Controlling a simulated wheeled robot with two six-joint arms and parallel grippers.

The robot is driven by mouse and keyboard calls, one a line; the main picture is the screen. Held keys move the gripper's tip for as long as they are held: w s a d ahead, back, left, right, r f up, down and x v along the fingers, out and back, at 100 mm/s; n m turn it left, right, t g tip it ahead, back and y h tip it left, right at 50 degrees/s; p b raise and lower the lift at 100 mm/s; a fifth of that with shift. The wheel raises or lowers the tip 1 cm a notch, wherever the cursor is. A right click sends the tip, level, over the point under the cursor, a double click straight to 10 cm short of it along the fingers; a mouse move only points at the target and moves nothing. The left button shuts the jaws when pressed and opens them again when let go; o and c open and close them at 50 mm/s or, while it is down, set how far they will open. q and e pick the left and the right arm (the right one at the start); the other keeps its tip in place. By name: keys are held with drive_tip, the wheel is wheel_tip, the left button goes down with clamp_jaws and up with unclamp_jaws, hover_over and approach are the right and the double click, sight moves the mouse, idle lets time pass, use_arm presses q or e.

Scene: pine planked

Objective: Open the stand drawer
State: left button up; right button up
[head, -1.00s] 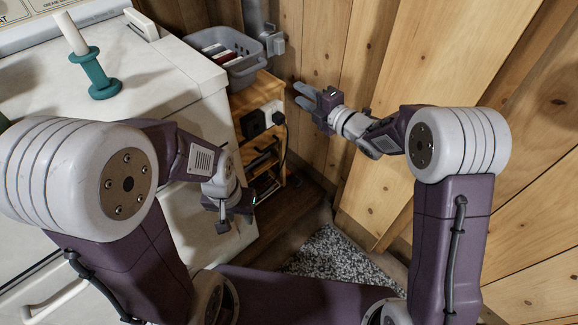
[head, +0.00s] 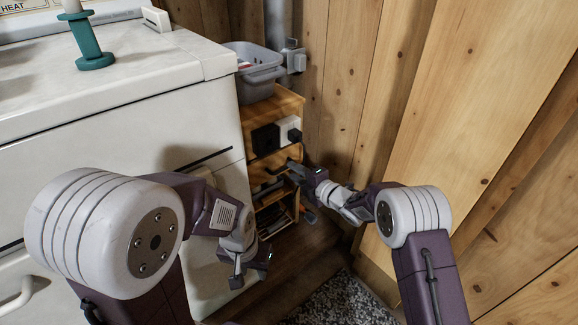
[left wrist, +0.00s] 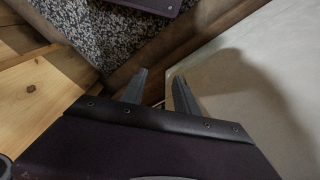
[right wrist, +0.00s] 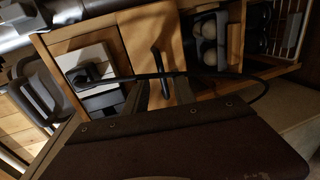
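The stand (head: 285,105) is a narrow wooden cabinet between the white appliance and the plank wall. Its drawer front (right wrist: 139,38) carries a dark bar handle (right wrist: 160,65), seen in the right wrist view. My right gripper (head: 301,188) is open in front of the stand. In the right wrist view its fingers (right wrist: 164,88) point at the drawer, and the handle shows beyond the gap between them; I cannot tell whether they touch it. The drawer looks shut. My left gripper (head: 248,268) is open and empty beside the appliance; its parted fingers show in the left wrist view (left wrist: 156,88).
A grey basket (head: 262,75) stands on the stand. A plug and black cable (right wrist: 250,73) run across the stand's front near my right fingers. Open shelves with items lie below the drawer. The white appliance (head: 100,130) bounds the left, the plank wall (head: 345,80) the right.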

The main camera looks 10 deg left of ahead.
sight(287, 168)
drive_tip(key=b+x, duration=0.1)
drive_tip(key=x, duration=0.2)
drive_tip(key=shift+w+a+f, duration=0.15)
drive_tip(key=shift+w+f, duration=0.05)
clamp_jaws()
idle(1.3)
